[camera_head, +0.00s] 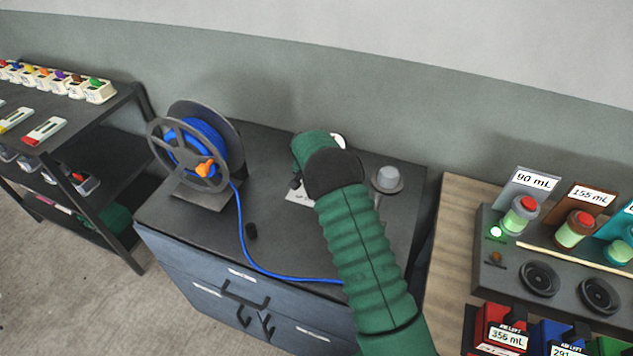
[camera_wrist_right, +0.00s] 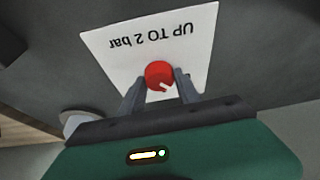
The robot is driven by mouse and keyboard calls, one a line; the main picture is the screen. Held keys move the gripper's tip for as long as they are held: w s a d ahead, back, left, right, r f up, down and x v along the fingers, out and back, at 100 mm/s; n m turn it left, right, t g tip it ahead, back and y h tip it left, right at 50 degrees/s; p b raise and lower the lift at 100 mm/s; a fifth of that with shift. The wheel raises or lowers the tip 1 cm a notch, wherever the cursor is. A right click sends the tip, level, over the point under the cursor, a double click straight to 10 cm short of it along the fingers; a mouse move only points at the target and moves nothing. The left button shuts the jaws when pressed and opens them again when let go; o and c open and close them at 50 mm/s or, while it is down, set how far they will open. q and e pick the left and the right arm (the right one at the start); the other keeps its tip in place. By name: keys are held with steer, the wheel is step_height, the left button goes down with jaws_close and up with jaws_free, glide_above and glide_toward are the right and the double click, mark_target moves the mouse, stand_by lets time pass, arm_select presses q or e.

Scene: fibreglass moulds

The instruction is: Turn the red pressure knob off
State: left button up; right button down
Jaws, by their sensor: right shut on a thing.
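The red pressure knob (camera_wrist_right: 158,73) sits on a white plate (camera_wrist_right: 116,50) printed "UP TO 2 bar", upside down in the right wrist view. The knob's white mark points to the lower right there, toward my gripper's body. My right gripper (camera_wrist_right: 160,82) has one finger on each side of the knob and is shut on it. In the head view my green right arm hides the knob; only part of the white plate (camera_head: 298,198) shows beside the wrist. My left gripper is in neither view.
A spool of blue hose (camera_head: 203,145) stands on the dark cabinet (camera_head: 290,232), and the hose runs under my arm. A grey round fitting (camera_head: 387,179) is right of my arm. A wooden bench (camera_head: 447,235) with dispensers stands at right, a dark shelf (camera_head: 100,133) at left.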

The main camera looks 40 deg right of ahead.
steer(key=shift+d+r+n+t+y, duration=0.1)
steer(key=shift+n+t+y, duration=0.2)
steer(key=shift+n, duration=0.75)
steer(key=shift+n+t+y, duration=0.2)
steer(key=shift+n+t, duration=0.2)
steer(key=shift+n, duration=0.65)
steer(key=c, duration=0.9)
jaws_free()
steer(key=v, duration=1.6)
steer(key=shift+r, duration=0.25)
steer(key=shift+d, duration=0.1)
